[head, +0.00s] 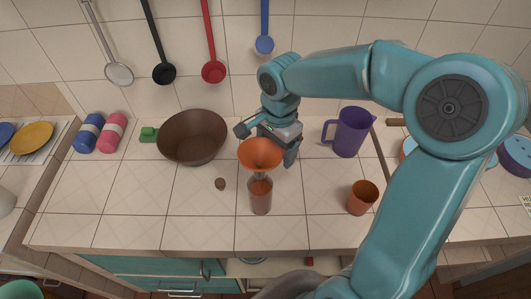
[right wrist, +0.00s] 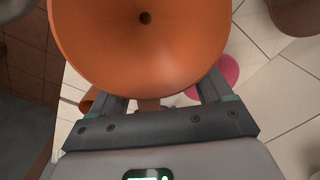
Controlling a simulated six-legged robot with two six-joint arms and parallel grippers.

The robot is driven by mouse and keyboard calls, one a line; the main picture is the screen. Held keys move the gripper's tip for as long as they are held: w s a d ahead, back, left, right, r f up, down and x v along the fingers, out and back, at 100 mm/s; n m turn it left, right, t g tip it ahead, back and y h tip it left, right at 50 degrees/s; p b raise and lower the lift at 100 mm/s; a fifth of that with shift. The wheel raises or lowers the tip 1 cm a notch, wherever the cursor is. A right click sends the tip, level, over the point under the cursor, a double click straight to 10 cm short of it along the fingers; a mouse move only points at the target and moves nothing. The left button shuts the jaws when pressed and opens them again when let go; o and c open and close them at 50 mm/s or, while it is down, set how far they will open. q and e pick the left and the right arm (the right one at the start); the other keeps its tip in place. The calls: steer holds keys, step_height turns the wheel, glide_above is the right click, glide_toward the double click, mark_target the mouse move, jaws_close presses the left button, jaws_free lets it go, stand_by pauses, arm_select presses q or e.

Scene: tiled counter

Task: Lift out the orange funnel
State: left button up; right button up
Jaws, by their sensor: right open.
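The orange funnel (head: 260,153) sits upright in the neck of a clear bottle (head: 260,197) with reddish-brown contents, on the counter. In the right wrist view the funnel's wide cone (right wrist: 140,45) fills the upper middle, with its dark hole visible. My right gripper (right wrist: 160,100) is open, with one finger on each side below the cone in that view. In the head view it is just behind the funnel, which partly hides it. I cannot tell whether the fingers touch the funnel. My left gripper is not in view.
A purple pitcher (head: 350,132) and a terracotta cup (head: 362,198) stand to the right. Blue and pink rolls (head: 113,130) lie far left. The front counter is mostly clear.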

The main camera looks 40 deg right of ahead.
steer(key=shift+s+a, duration=0.1)
steer(key=shift+s+r, duration=0.1)
steer(key=shift+c, duration=1.2)
steer(key=c, duration=0.6)
steer(key=shift+c, duration=0.2)
